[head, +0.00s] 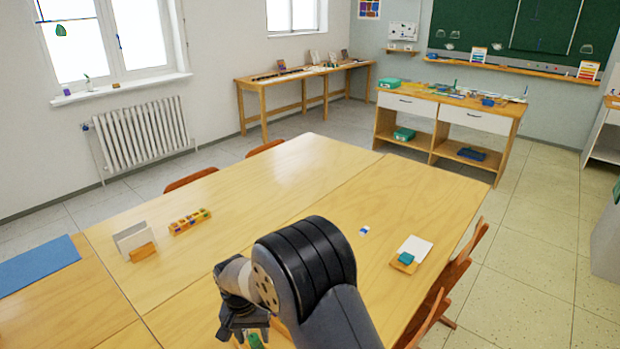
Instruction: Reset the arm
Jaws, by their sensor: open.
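My arm reaches in from the bottom of the head view, bent at a large black joint. My gripper (243,328) hangs at the end of it, pointing down over the front of the wooden table (290,190). The gripper is small and partly cut off by the lower edge, and it looks open. A green item (256,341) shows just below it. Whether the two touch cannot be told. No held object can be made out.
On the table stand a card holder (134,240), a wooden paint block (189,221), a small blue-white piece (364,230), and a white card (414,247) by a teal block (406,258). A blue mat (36,266) lies left. Chairs (455,275) line the right edge.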

